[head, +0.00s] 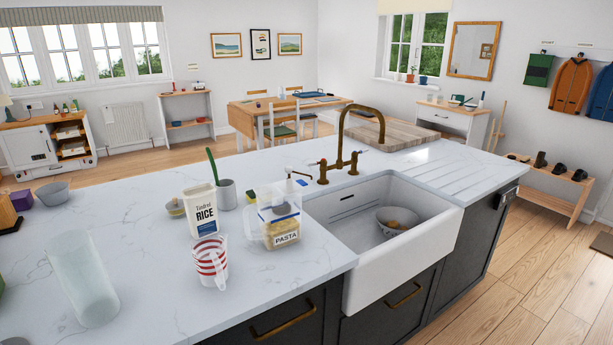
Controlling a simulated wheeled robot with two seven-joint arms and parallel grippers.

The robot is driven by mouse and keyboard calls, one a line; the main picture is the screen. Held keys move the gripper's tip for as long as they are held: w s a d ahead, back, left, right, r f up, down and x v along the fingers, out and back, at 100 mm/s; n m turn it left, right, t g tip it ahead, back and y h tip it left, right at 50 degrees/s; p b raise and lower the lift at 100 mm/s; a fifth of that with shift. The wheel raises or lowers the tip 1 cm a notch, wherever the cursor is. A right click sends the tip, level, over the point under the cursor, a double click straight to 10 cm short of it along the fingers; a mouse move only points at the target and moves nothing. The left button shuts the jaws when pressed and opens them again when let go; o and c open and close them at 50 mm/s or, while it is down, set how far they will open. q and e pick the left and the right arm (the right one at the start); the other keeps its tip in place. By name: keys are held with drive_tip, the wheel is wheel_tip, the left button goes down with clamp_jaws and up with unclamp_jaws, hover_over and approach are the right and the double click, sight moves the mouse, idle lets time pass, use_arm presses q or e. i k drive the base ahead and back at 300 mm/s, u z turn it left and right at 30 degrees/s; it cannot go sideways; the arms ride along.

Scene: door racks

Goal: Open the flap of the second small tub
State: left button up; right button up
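A clear tub labelled PASTA (281,232) stands upright on the white marble counter, left of the sink, with pale contents and a blue band inside. A clear handle or jug-like part (252,226) shows at its left side. A white container labelled RICE (201,210) stands left of it. I cannot tell which is the second small tub, and no flap shows clearly on either. Neither of my grippers is in view.
A red-striped measuring jug (210,262) stands in front of the rice. A tall frosted container (84,278) stands at left. A grey cup (227,194) is behind. A bowl (398,221) sits in the sink (347,235).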

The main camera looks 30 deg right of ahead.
sight(282, 185)
drive_tip(key=u, duration=0.15)
drive_tip(key=k, duration=0.3)
drive_tip(key=z, duration=0.65)
drive_tip(key=i, duration=1.1)
drive_tip(key=u, duration=0.35)
